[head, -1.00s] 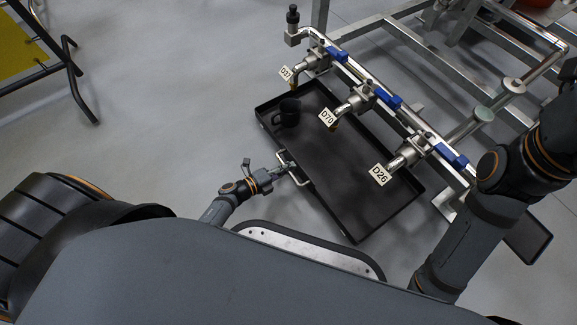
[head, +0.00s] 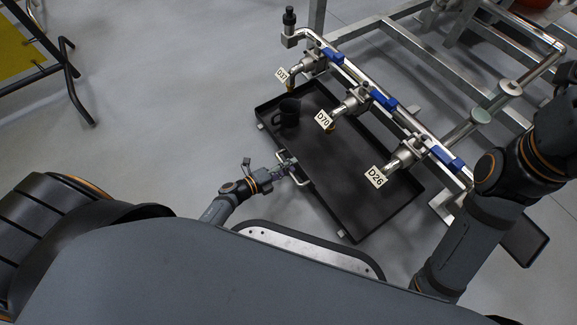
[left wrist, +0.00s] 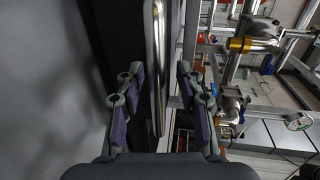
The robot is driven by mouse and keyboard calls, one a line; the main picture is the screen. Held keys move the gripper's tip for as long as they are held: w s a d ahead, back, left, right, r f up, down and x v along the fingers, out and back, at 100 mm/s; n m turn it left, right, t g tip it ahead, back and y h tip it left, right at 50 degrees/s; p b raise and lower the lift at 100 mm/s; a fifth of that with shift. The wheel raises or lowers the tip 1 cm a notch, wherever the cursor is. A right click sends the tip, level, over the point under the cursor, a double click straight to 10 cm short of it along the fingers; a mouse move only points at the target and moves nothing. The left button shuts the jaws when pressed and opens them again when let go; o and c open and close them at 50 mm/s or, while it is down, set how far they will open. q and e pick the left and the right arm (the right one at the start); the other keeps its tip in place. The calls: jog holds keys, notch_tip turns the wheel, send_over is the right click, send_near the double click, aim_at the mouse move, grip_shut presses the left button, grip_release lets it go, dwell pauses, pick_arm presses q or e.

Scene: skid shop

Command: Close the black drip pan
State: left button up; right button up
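The black drip pan (head: 340,175) is pulled out from under the valve pipe, with a black mug (head: 287,113) standing in its far left corner. A silver bar handle (head: 303,180) is on its near side. My left gripper (head: 290,172) is at this handle. In the left wrist view the handle bar (left wrist: 155,70) runs between the two purple-padded fingers of my left gripper (left wrist: 160,105), with gaps on both sides. My right arm (head: 490,200) is at the right; its gripper is not clearly visible.
Valves with blue levers (head: 384,100) and tags such as D70 (head: 324,121) hang over the pan. A metal frame (head: 420,45) stands behind. Grey floor (head: 180,90) is clear at the left. A dark flat panel (head: 526,240) is at the right.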

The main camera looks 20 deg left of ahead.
pick_arm(q)
jog(key=v, duration=1.2)
jog(key=shift+f, duration=0.15)
